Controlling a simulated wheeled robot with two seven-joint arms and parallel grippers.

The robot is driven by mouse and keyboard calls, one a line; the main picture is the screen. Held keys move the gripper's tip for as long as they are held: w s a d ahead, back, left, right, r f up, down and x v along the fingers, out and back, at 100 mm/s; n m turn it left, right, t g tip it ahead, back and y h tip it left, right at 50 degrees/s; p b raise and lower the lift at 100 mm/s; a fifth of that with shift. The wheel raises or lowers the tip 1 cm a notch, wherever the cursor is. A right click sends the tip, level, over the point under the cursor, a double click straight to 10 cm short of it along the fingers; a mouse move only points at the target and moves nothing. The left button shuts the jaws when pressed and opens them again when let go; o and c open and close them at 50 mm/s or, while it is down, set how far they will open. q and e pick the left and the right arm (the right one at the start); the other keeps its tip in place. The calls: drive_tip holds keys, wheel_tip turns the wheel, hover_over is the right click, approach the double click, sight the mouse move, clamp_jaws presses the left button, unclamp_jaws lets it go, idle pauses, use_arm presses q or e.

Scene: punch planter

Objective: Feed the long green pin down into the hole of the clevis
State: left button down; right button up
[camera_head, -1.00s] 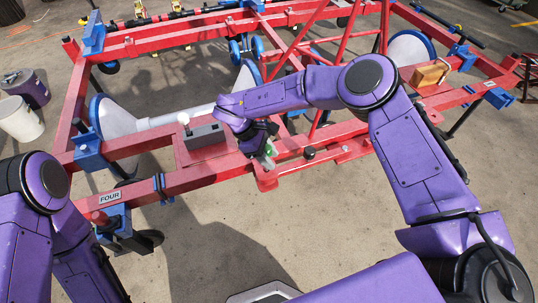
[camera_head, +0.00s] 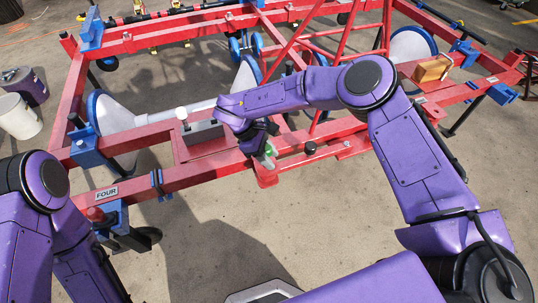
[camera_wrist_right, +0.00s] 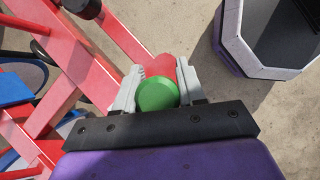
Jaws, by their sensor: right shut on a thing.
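My right gripper (camera_head: 265,161) is shut on the green pin (camera_head: 269,149) at the front red beam. In the right wrist view the pin's round green head (camera_wrist_right: 157,95) sits between the two grey fingers (camera_wrist_right: 157,88). A red bracket, which looks like the clevis (camera_head: 267,179), sticks out from the beam just below the fingers. A rounded red part (camera_wrist_right: 161,67) shows just beyond the pin head in the right wrist view. The pin's lower end and the hole are hidden, so I cannot tell whether the pin is in it. My left gripper is out of view.
The red frame (camera_head: 205,177) spans the view, with a grey block with a white knob (camera_head: 203,132) left of my gripper. A wooden block (camera_head: 432,69) rests on the frame at right. White and dark buckets stand at far left.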

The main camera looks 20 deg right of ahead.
drive_tip(key=shift+f+b, duration=0.7)
drive_tip(key=shift+f, duration=0.2)
drive_tip(key=o, duration=1.3)
drive_tip(key=shift+c, duration=0.2)
drive_tip(key=shift+r, duration=0.1)
drive_tip(key=v, duration=1)
drive_tip(key=shift+w+r, duration=0.15)
drive_tip(key=shift+r, duration=0.05)
drive_tip(key=shift+a+f, duration=0.1)
drive_tip(key=shift+a, duration=0.05)
